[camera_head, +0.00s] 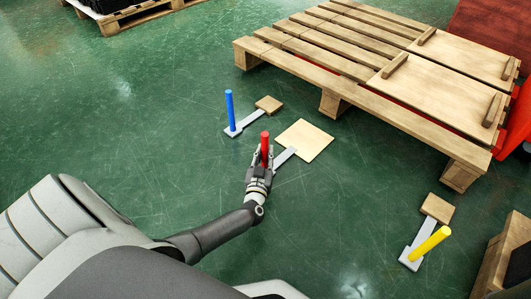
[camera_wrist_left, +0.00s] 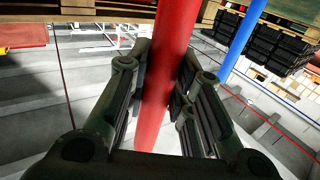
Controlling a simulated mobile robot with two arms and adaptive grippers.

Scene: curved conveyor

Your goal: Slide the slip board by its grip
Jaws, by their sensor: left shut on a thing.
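The slip board (camera_head: 305,140) is a pale square panel flat on the green floor, with a grey bar (camera_head: 284,158) running from it toward my left gripper. A red upright grip (camera_head: 265,142) stands at the near end of that bar; its base is hidden by the gripper. My left gripper (camera_head: 262,160) is shut on the red grip. In the left wrist view the red grip (camera_wrist_left: 165,70) runs between the fingers (camera_wrist_left: 160,95). My right gripper is not in view.
A blue post (camera_head: 230,110) with a small board (camera_head: 269,104) stands to the left, and a tilted yellow post (camera_head: 430,243) with another board (camera_head: 437,208) to the right. A wooden pallet (camera_head: 350,92) bearing panels lies behind. Floor at left is clear.

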